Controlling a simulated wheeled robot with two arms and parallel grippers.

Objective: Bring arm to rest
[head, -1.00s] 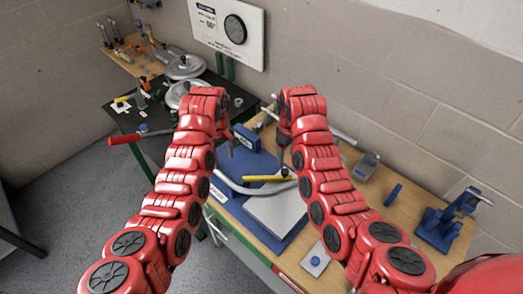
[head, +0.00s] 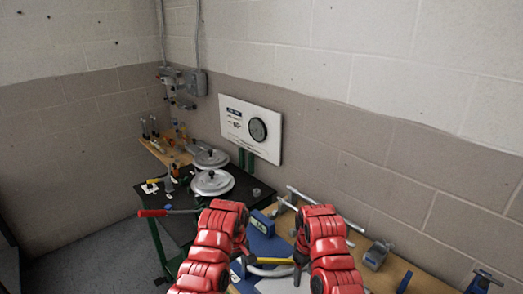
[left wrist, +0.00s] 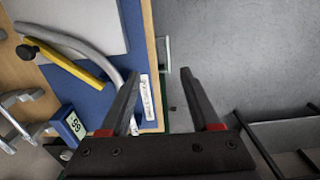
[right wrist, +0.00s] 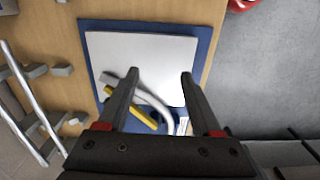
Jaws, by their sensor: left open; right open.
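Both my red arms reach forward over the bench in the head view. My left gripper (head: 242,262) is partly hidden by its arm, and my right gripper (head: 299,262) is beside it on the right. In the left wrist view the left gripper (left wrist: 160,73) has spread, empty fingers above the bench's edge and the floor. In the right wrist view the right gripper (right wrist: 160,74) has spread, empty fingers over a grey plate (right wrist: 150,50) on a blue base (right wrist: 205,42). A curved grey tube (left wrist: 65,42) and a yellow bar (left wrist: 62,60) lie near both grippers.
A small display box (head: 262,223) stands at the back of the blue base. A dark table (head: 185,200) holds round lids (head: 212,182). A gauge panel (head: 251,129) hangs on the wall.

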